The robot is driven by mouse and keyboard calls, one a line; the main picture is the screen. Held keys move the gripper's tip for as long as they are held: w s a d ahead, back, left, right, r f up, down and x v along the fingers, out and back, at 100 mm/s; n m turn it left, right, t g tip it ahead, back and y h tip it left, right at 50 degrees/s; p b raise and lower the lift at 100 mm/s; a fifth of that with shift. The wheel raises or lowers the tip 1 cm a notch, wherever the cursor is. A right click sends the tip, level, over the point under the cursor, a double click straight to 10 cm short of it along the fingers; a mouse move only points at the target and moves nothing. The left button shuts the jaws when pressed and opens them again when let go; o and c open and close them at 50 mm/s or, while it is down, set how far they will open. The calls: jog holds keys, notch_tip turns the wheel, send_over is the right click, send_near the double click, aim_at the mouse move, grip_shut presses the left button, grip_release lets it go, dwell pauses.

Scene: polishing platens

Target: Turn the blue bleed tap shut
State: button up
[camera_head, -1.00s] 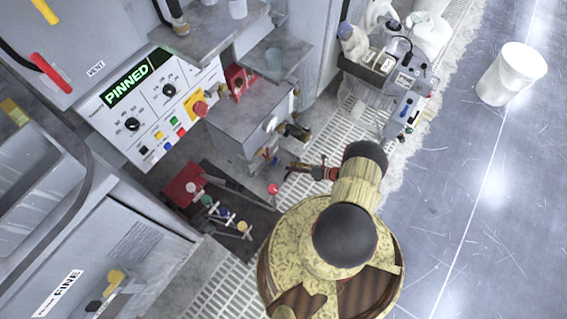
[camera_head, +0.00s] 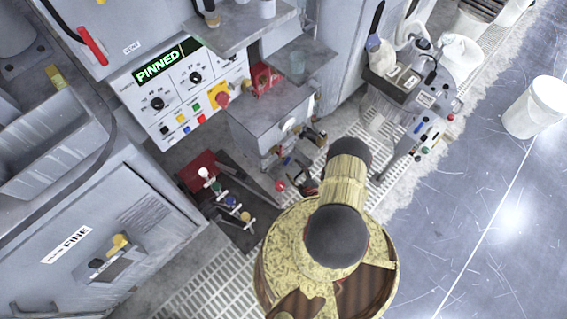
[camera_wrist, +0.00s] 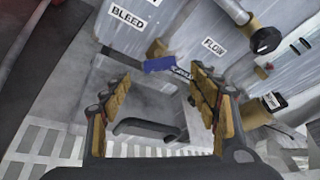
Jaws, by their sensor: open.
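The blue bleed tap (camera_wrist: 159,64) shows in the wrist view as a small blue handle against a brass fitting. It sits below the BLEED label (camera_wrist: 128,17) on a grey metal box. My gripper (camera_wrist: 160,98) is open, with one brown-padded finger on each side of the picture. The blue handle appears between and beyond the fingertips, apart from both. Nothing is between the pads. In the head view my gripper (camera_head: 308,186) is partly hidden by my arm, below the grey box (camera_head: 268,122). The tap is too small to make out clearly there.
A FLOW label (camera_wrist: 213,46) and a black-ended brass valve (camera_wrist: 264,40) are to the right of the tap. A dark bent handle (camera_wrist: 150,128) lies below. A red-knobbed lever (camera_head: 280,186) stands close to my gripper. A white bucket (camera_head: 536,106) stands on open floor.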

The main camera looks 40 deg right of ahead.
aim_at(288, 161)
jog(key=shift+n, duration=0.8)
jog(key=shift+b+x, duration=1.4)
jog(key=shift+x, duration=2.45)
jog(key=shift+c, duration=0.3)
jog(key=c, duration=1.1)
jog(key=shift+c, duration=0.2)
